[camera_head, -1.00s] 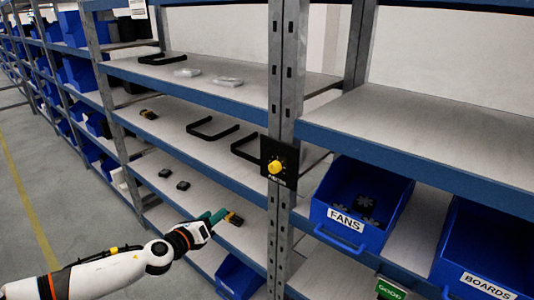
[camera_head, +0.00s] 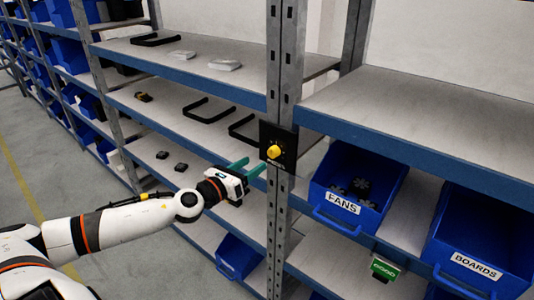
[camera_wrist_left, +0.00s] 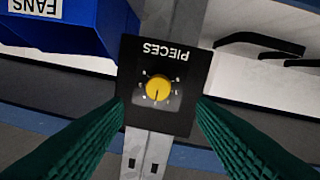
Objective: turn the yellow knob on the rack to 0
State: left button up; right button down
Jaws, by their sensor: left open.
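The yellow knob (camera_head: 274,152) sits on a black panel (camera_head: 285,161) fixed to the front of the rack's grey upright post. In the left wrist view the knob (camera_wrist_left: 158,88) appears upside down, with small marks around it and the word PIECES on the panel (camera_wrist_left: 190,70). I cannot read its setting surely. My left gripper (camera_head: 248,168) has green fingers, open and empty, just left of and slightly below the knob. In the wrist view its fingers (camera_wrist_left: 160,115) spread to both sides of the panel's lower part, with the knob between and beyond them. My right gripper is not visible.
A blue FANS bin (camera_head: 358,188) stands right of the post, with a BOARDS bin (camera_head: 482,240) farther right. Black handles (camera_head: 209,110) lie on the shelf left of the panel. The space before the panel looks clear.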

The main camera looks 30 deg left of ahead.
aim_at(271, 154)
pick_arm(q)
jog(key=w, duration=0.2)
jog(key=w+p, duration=0.1)
jog(key=w, duration=0.1)
jog(key=w+d+p, duration=0.1)
jog(key=w, duration=0.1)
jog(key=shift+r, duration=0.1)
jog(key=shift+w+p, duration=0.3)
jog(key=shift+w, duration=0.15)
jog(key=c, duration=1)
jog(key=shift+o, duration=0.2)
